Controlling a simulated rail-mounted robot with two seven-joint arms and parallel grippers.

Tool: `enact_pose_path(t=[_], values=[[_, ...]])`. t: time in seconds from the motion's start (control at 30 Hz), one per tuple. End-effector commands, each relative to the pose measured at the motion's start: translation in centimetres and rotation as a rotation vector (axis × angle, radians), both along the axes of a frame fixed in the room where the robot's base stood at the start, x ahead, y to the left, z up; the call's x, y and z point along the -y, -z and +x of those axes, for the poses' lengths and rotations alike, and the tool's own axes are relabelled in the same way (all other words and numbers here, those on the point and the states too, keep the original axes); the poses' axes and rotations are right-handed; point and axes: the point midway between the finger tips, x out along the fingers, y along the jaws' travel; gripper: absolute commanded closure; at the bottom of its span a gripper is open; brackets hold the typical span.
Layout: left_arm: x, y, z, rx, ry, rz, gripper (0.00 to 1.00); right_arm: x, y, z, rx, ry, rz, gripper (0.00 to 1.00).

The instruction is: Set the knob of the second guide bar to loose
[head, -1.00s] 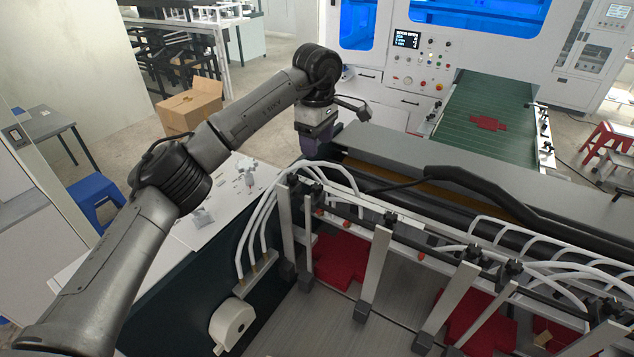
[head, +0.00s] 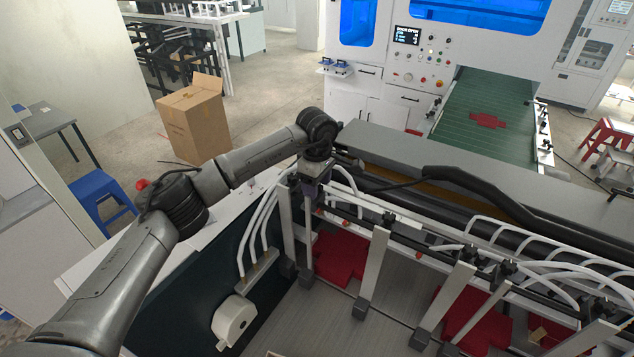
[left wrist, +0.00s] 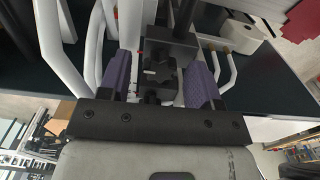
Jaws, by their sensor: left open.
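Upright pale guide bars hang from a rail along the box former. The two leftmost bars (head: 287,235) stand close together, and another bar (head: 374,275) stands to their right. My left gripper (head: 308,192) is down at the top of the leftmost bars and hides the knob there. In the left wrist view, its purple fingers (left wrist: 160,80) are open on either side of a black clamp with a knob (left wrist: 158,72). Gaps seem to remain beside the knob. I cannot tell its setting. Another bar's black knob (head: 390,218) is uncovered. My right gripper is out of view.
White hoses (head: 262,220) curve close around the left gripper. A long grey beam (head: 430,160) with a black cable runs behind the bars. Red blanks (head: 340,257) lie below them. A white roll (head: 233,320) is on the machine's dark side.

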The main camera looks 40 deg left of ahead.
Motion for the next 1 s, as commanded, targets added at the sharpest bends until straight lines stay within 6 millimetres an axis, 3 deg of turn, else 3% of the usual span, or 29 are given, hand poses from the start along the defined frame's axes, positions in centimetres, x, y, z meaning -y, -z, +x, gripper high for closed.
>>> enact_pose_path(t=[0.23, 0.73, 1.0], values=[[-0.01, 0.05, 0.00, 0.000, 0.000, 0.000, 0.42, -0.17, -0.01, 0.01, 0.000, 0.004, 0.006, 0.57], [0.01, 0.00, 0.00, 0.000, 0.000, 0.000, 0.90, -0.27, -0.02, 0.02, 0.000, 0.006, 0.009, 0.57], [0.03, -0.04, 0.00, 0.000, -0.031, 0.000, 0.91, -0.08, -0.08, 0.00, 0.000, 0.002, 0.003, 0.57]])
